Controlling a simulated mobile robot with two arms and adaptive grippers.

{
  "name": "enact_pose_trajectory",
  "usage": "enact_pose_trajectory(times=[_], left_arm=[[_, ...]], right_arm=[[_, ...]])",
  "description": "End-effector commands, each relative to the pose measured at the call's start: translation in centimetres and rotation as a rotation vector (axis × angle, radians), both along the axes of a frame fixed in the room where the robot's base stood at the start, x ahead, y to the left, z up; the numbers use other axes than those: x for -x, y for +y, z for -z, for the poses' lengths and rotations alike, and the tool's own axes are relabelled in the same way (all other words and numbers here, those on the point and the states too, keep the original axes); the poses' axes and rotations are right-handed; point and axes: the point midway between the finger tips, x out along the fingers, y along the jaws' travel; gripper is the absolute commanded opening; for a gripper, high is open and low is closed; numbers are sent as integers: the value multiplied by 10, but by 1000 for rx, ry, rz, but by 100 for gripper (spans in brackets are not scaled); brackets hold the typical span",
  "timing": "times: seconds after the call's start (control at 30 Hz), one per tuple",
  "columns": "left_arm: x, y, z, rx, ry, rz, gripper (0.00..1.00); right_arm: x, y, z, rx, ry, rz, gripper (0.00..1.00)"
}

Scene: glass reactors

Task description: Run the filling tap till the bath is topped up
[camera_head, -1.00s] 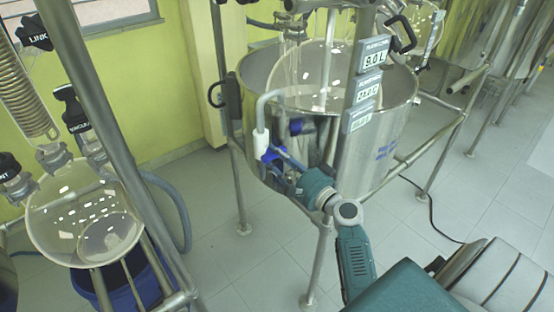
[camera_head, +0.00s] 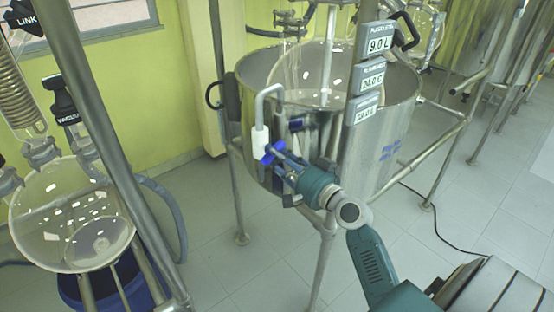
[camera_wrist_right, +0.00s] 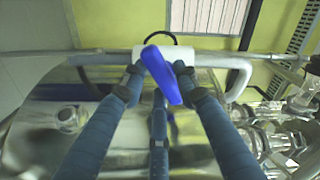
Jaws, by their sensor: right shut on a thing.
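The steel bath (camera_head: 392,150) stands in the middle of the head view with a round glass flask (camera_head: 310,72) hanging inside it. The filling tap is a bent grey pipe over the bath's rim with a white body (camera_head: 260,139) and a blue lever handle (camera_head: 272,153). My right gripper (camera_head: 279,154) reaches the tap from the lower right and is shut on the blue handle. In the right wrist view the blue handle (camera_wrist_right: 163,76) lies between the two fingertips, in front of the white body (camera_wrist_right: 190,57). The water level cannot be made out. My left gripper is not in view.
Displays on the post, the top one (camera_head: 379,40) reading 9.0 L, stand right of the flask. A steel frame with legs (camera_head: 240,190) surrounds the bath. Another glass flask (camera_head: 75,215) over a blue bucket stands at left. The floor between is clear.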

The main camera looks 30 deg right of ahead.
Motion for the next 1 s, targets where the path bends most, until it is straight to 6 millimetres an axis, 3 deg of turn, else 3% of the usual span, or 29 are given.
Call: enact_pose_trajectory(times=[0.37,0.4,0.5,0.8,1.0], left_arm=[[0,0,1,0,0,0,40],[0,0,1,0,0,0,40],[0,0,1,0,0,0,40],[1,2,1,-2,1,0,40],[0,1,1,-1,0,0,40]], right_arm=[[1,0,5,7,9,-1,4],[1,0,5,7,9,-1,32],[1,0,4,6,8,-1,46],[2,0,2,6,3,0,46],[28,-2,3,9,7,0,46]])
